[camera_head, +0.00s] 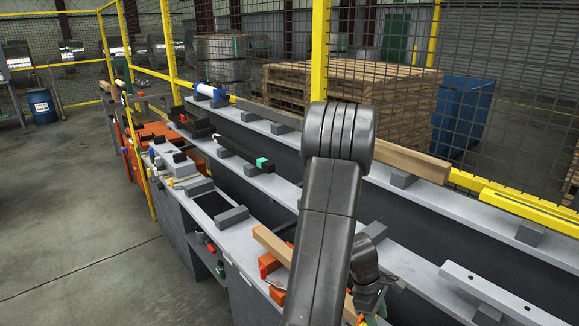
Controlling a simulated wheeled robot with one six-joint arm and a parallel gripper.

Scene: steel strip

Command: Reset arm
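My arm rises from the bottom centre of the head view, dark grey, with its elbow raised in front of the shelves. Its forearm is mostly hidden behind the upper link. A dark wrist part with a small green mark shows right of the link, low over the bench. My gripper (371,301) seems to be at the lower end of this part, partly hidden. I cannot make out its fingers or whether it holds anything.
Stepped grey shelves (424,206) run diagonally behind my arm. They carry a long wooden beam (411,161), a blue-ended roller (207,91) and a green-ended tool (262,164). A shorter wooden bar (272,244) lies near my arm. Yellow-framed mesh fencing stands behind. The left floor is clear.

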